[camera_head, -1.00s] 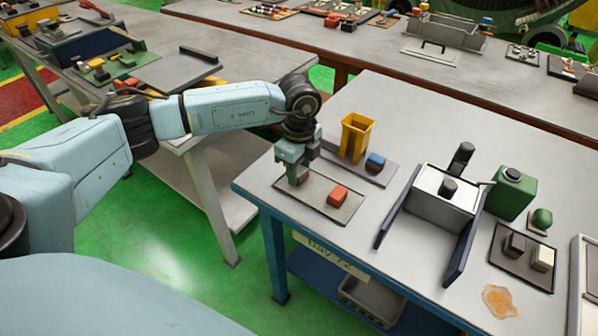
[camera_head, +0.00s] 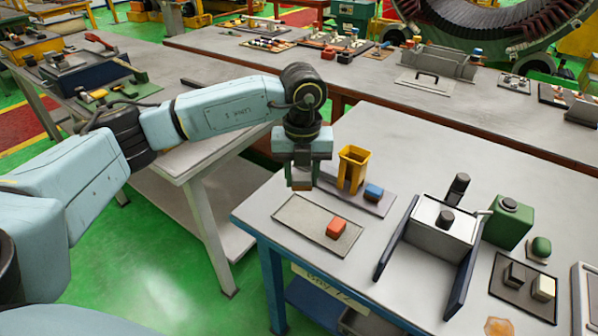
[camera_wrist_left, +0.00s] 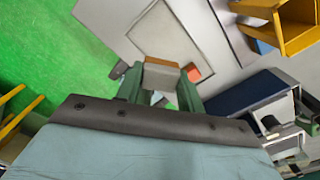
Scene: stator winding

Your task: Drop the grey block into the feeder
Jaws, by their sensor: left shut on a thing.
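My left gripper (camera_head: 301,178) is shut on a small block (camera_head: 301,184) and holds it above the left end of a flat grey tray. In the left wrist view the block (camera_wrist_left: 161,76) looks brownish with a greyer upper face, between the two green-grey fingers. A yellow open-topped bin (camera_head: 352,169), which looks like the feeder, stands right of the gripper; it also shows in the left wrist view (camera_wrist_left: 291,27). My right gripper is not in view.
A red block (camera_head: 336,228) lies on the grey tray (camera_head: 300,222). A blue block (camera_head: 374,192) sits beside the yellow bin. A machine with two dark side walls (camera_head: 396,236), a green canister (camera_head: 508,222) and a tray of blocks (camera_head: 500,284) stand to the right.

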